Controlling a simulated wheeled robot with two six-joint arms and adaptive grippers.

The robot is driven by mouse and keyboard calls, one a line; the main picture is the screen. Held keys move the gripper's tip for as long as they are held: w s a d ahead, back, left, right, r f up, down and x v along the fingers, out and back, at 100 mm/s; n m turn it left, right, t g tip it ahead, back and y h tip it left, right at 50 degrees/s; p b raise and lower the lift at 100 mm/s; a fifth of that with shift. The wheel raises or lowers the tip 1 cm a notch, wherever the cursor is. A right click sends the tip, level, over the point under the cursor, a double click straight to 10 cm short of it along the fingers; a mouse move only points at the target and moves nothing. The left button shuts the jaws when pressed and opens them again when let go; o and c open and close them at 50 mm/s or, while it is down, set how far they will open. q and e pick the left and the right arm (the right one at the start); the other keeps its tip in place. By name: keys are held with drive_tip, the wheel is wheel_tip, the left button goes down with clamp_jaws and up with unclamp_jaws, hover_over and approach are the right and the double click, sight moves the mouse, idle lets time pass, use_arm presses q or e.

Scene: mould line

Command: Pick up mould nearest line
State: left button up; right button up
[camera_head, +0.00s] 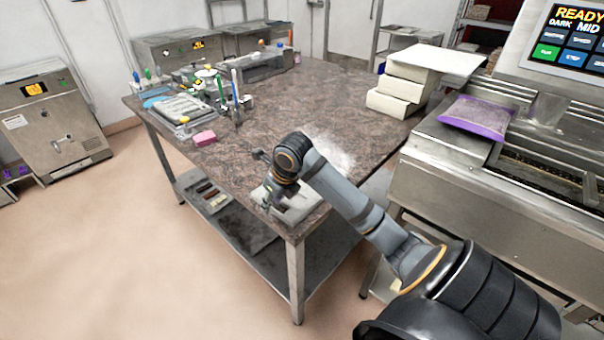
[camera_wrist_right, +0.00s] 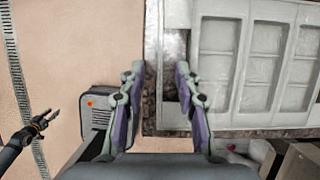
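A pale translucent mould (camera_head: 299,207) lies at the near corner of the marble-topped table, partly hidden by my right gripper (camera_head: 272,190). In the right wrist view the mould (camera_wrist_right: 240,65) fills the right side, with several rectangular cavities in a raised frame. The right finger overlaps the mould's left edge in the picture; contact cannot be told. My left gripper (camera_wrist_right: 45,121) shows small over the floor at the left of the wrist view; its opening is unclear.
The table top (camera_head: 300,105) is mostly clear in the middle. A tray (camera_head: 183,108), a pink block (camera_head: 204,138) and upright tools stand on its left side. White blocks (camera_head: 396,100) are stacked at the right. The steel machine (camera_head: 480,200) bears a purple-edged bag (camera_head: 476,116).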

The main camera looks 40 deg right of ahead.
drive_tip(key=shift+x, duration=0.8)
drive_tip(key=shift+w+f, duration=0.25)
drive_tip(key=shift+f, duration=0.1)
use_arm(q)
drive_tip(key=shift+s, duration=1.15)
drive_tip(key=shift+w+f, duration=0.2)
drive_tip(key=shift+f, duration=0.05)
use_arm(e)
drive_tip(key=shift+f, duration=0.15)
use_arm(q)
drive_tip(key=shift+w+r, duration=0.1)
use_arm(e)
clamp_jaws()
